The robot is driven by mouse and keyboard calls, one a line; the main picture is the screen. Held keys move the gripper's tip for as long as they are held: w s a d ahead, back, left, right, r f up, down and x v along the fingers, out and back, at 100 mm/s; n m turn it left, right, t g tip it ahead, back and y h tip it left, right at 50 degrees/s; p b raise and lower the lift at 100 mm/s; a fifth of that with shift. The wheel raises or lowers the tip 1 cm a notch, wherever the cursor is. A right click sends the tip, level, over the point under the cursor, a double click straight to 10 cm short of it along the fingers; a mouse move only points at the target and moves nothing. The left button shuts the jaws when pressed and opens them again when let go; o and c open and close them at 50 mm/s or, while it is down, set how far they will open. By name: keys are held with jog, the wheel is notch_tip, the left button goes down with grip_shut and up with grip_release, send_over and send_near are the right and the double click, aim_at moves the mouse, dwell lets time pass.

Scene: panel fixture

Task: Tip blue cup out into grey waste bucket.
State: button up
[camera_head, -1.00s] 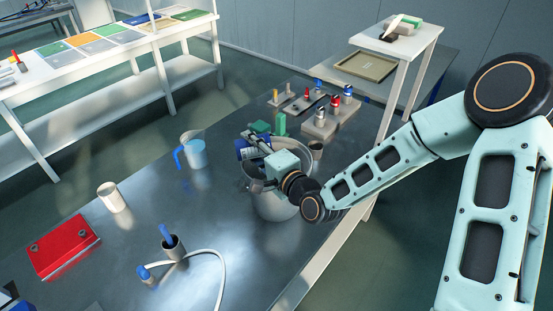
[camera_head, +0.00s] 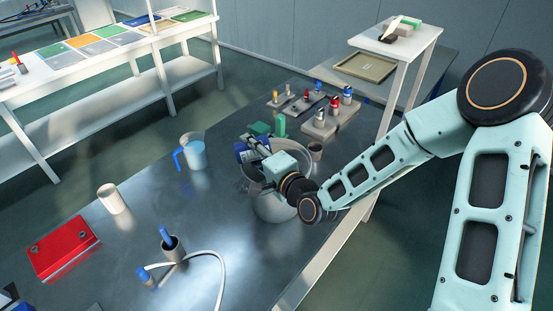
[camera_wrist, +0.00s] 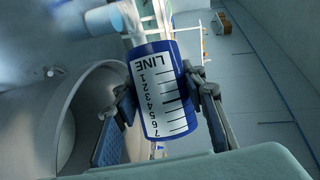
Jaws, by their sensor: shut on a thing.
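The blue cup (camera_head: 240,153) is held at the far left rim of the grey waste bucket (camera_head: 282,208). In the wrist view the cup (camera_wrist: 143,99) is a blue cylinder with a white label reading LINE and a numbered scale. My gripper (camera_head: 254,150) is shut on it, with one finger on each side of the cup in the wrist view (camera_wrist: 160,105). The bucket's round mouth (camera_wrist: 62,120) lies to the left there. The cup looks tilted in the head view. Its contents, and whether it touches the rim, cannot be told.
A clear jug (camera_head: 193,153) with a blue handle stands left of the bucket. A beige cup (camera_head: 111,198), a red box (camera_head: 63,248) and a small pot with a blue-handled tool (camera_head: 172,247) stand nearer. A rack of small bottles (camera_head: 330,122) is behind the bucket.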

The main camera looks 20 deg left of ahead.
aim_at(237, 145)
jog(key=shift+s+a+r+n+p, duration=0.5)
jog(key=shift+a+r+n+p, duration=0.15)
jog(key=shift+a+p, duration=0.1)
jog(key=shift+s+a+f+h, duration=0.15)
jog(key=shift+a+h, duration=0.1)
jog(key=shift+h, duration=0.25)
jog(key=shift+d+f+n, duration=0.15)
jog(key=shift+n, duration=0.1)
jog(key=shift+a+r+n+h, duration=0.2)
jog(key=shift+r+n+h, duration=0.4)
jog(key=shift+n, duration=0.4)
jog(key=shift+f+n+h+b, duration=0.4)
jog(key=shift+f+n+b, duration=0.15)
jog(key=shift+b, duration=0.25)
jog(key=shift+n+t+h, duration=0.3)
jog(key=shift+n, duration=0.05)
jog(key=shift+r+n+b, duration=0.35)
jog(key=shift+r+n, duration=0.05)
jog(key=shift+s+a+r+n+h, duration=0.25)
jog(key=shift+a+r+n+h, duration=0.1)
jog(key=shift+a+n+h, duration=0.2)
jog(key=shift+s+a+f+n+t+h, duration=0.35)
jog(key=shift+a+f+n+t+h, duration=0.25)
jog(key=shift+n, duration=0.35)
jog(key=shift+s+a+f+n+t+h, duration=0.3)
jog(key=shift+a+f+n+t+h, duration=0.25)
jog(key=shift+n+h, duration=0.3)
